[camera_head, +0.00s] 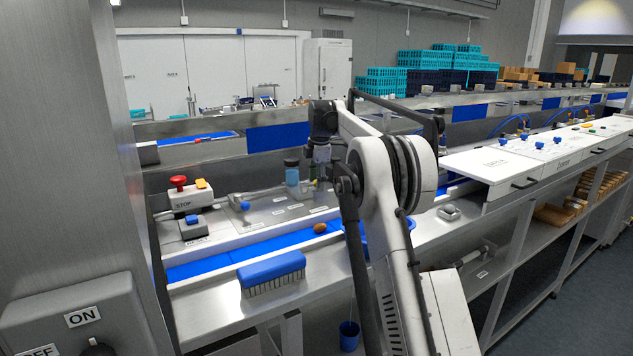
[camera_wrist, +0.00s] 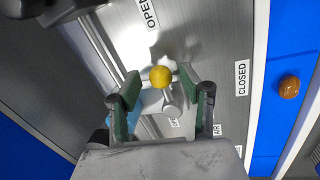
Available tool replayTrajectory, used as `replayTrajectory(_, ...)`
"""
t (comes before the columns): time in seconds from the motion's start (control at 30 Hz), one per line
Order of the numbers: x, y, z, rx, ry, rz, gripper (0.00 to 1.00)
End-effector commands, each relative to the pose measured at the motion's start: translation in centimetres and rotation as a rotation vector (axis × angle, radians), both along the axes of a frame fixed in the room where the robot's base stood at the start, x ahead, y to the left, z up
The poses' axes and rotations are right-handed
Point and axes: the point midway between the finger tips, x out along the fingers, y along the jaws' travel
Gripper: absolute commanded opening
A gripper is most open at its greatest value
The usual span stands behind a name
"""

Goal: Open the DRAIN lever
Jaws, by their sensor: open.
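In the wrist view, a lever with a round yellow knob (camera_wrist: 161,77) and a pale metal shaft stands on the grey panel. My gripper (camera_wrist: 160,82) is open, with one green-padded finger on each side of the knob. I cannot tell whether either finger touches it. An OPEN label (camera_wrist: 148,13) lies at the top and a CLOSED label (camera_wrist: 242,78) to the right of the knob. No DRAIN label is readable. In the head view, my gripper (camera_head: 317,174) is low over the panel (camera_head: 262,214), and the lever is mostly hidden there.
A blue-tipped handle (camera_head: 245,205) and a red STOP button (camera_head: 178,181) are farther left. A brown date (camera_head: 320,228) lies on the blue belt (camera_head: 245,251), with a blue brush (camera_head: 271,270) in front.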

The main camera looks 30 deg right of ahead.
Motion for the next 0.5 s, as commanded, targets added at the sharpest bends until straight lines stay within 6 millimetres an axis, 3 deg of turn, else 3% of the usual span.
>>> replayTrajectory(0.27, -0.4, 0.0, 1.7, 0.000, 0.000, 0.000, 0.40)
replayTrajectory(0.5, -1.2, 0.2, 6.3, 0.000, 0.000, 0.000, 0.40)
